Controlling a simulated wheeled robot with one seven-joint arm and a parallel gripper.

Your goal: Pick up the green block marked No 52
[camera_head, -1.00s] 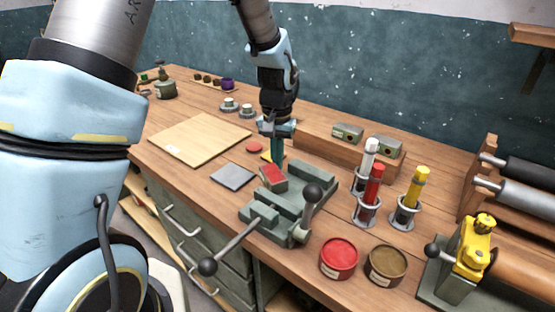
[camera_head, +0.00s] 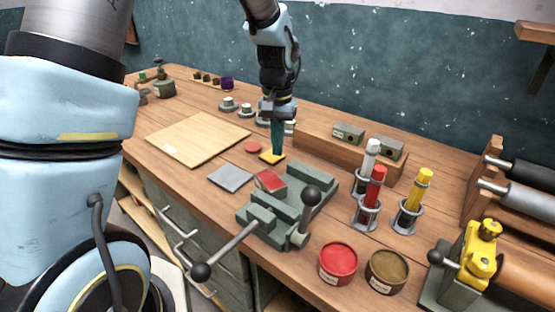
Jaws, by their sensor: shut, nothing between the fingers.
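My gripper (camera_head: 278,153) points straight down over the bench, its fingers together and empty. Its tips are at a small yellow piece (camera_head: 267,158); I cannot tell whether they touch it. Two grey-green blocks with pale labels, a left one (camera_head: 347,134) and a right one (camera_head: 389,148), sit on a wooden ledge right of my gripper. Their labels are too small to read, so I cannot tell which, if either, is No 52. A small bright green thing (camera_head: 143,77) is at the far left end, also unreadable.
A grey-green vise (camera_head: 275,220) with ball-ended handles and a red-topped piece (camera_head: 268,181) stands in front of my gripper. Capped tubes in ring stands (camera_head: 368,190), a red tin (camera_head: 338,262) and a brown tin (camera_head: 387,270) are to the right. A pale board (camera_head: 197,138) lies left.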

